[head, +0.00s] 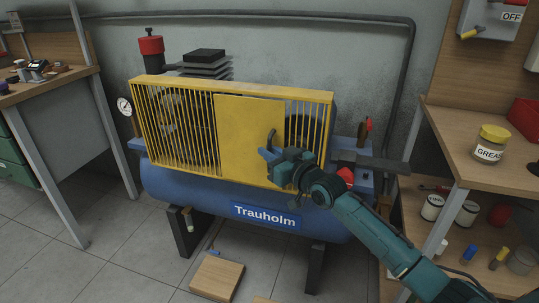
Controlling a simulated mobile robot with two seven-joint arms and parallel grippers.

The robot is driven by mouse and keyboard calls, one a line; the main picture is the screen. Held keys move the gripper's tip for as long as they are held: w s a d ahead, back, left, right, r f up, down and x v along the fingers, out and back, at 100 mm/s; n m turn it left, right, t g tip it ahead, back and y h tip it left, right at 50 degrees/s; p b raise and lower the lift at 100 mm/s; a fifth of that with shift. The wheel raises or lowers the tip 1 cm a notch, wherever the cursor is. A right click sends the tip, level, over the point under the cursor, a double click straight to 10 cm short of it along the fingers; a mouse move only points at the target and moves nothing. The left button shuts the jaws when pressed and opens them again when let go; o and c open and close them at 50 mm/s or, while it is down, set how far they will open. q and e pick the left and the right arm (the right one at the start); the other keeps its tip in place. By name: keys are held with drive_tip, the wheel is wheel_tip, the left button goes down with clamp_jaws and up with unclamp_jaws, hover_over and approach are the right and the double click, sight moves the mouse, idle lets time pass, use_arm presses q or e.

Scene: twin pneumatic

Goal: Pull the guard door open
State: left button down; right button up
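The guard door (240,125) is a plain yellow panel in the middle of the yellow barred guard (180,120) on the front of a blue compressor (190,185). The door looks closed, flush with the guard. A small dark handle (271,137) shows near the door's right side. My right gripper (270,156) is at the lower right part of the door, by the lower end of that handle. The wrist hides the door's lower right corner. Whether its fingers are shut on the handle is not clear. My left gripper is not in view.
A wooden bench (490,175) with a grease jar (491,143) stands at the right, another bench (40,85) at the left. A wooden block (216,278) lies on the floor before the compressor. A lever with a red knob (366,125) stands right of the guard.

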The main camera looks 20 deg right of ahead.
drive_tip(key=shift+w+a, duration=0.1)
drive_tip(key=shift+w, duration=0.1)
clamp_jaws()
drive_tip(key=shift+s+a, duration=0.1)
idle(0.4)
